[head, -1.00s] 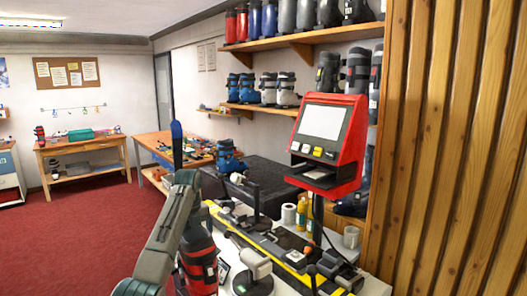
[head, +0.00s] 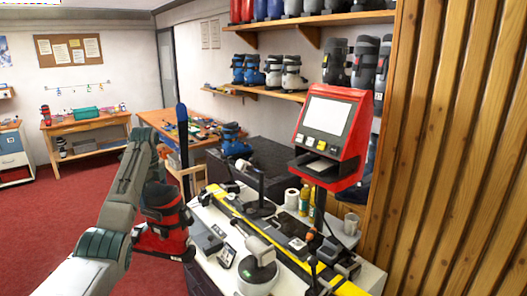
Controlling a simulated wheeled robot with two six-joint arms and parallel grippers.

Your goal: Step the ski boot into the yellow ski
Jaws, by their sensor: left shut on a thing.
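The ski boot (head: 163,222), red and black, hangs upright at the left of the bench, its toe toward the right. My left gripper (head: 163,180) is at the top of the boot and shut on it; its fingertips are hard to make out. The yellow ski (head: 298,262) lies lengthwise on the white bench, running from centre to lower right. Dark binding parts and clamps cover some of it. The boot is left of the ski and apart from it. My right gripper is not in view.
A red machine with a screen (head: 330,118) stands behind the bench. A tall blue-tipped upright (head: 182,120) is behind my left wrist. Red carpet (head: 60,215) is clear at left.

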